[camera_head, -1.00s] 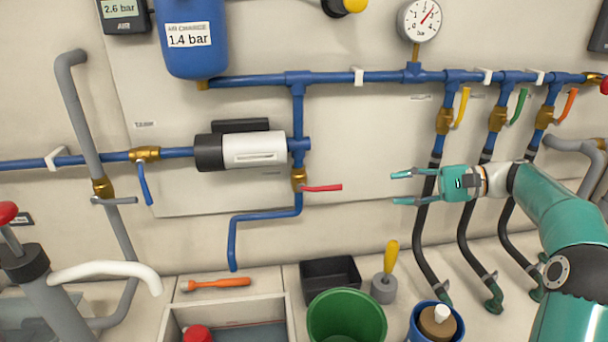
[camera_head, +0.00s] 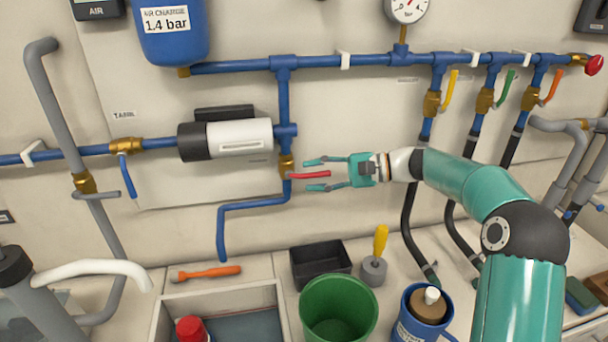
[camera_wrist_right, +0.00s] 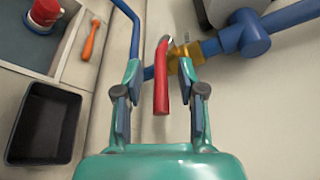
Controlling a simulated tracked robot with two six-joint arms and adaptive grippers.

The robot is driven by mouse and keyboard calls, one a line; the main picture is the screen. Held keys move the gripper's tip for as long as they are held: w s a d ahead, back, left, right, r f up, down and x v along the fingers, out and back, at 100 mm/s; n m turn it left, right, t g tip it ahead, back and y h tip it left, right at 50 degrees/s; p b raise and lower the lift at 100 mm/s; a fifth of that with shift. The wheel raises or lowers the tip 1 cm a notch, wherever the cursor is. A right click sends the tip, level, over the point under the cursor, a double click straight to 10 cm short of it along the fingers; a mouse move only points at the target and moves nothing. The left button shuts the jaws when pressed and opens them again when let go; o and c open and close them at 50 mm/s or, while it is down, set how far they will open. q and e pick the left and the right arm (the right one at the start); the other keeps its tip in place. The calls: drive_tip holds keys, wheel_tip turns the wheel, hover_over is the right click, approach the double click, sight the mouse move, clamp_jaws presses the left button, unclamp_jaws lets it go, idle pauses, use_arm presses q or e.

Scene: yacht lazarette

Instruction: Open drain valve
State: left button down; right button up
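The drain valve has a brass body (camera_head: 286,166) on the vertical blue pipe below the pump, with a red lever (camera_head: 310,175) pointing right, about horizontal. My right gripper (camera_head: 317,175) is open, with its fingers above and below the lever in the head view. In the right wrist view, the red lever (camera_wrist_right: 162,80) lies between the two open fingers (camera_wrist_right: 166,95), with a visible gap on each side. The brass body also shows in the right wrist view (camera_wrist_right: 185,56) beyond the fingertips. My left gripper is not in view.
A blue drain pipe (camera_head: 222,225) bends down left of the valve. Hoses with yellow, green and orange levers hang at right.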

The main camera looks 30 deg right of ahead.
drive_tip(key=shift+x, duration=1.25)
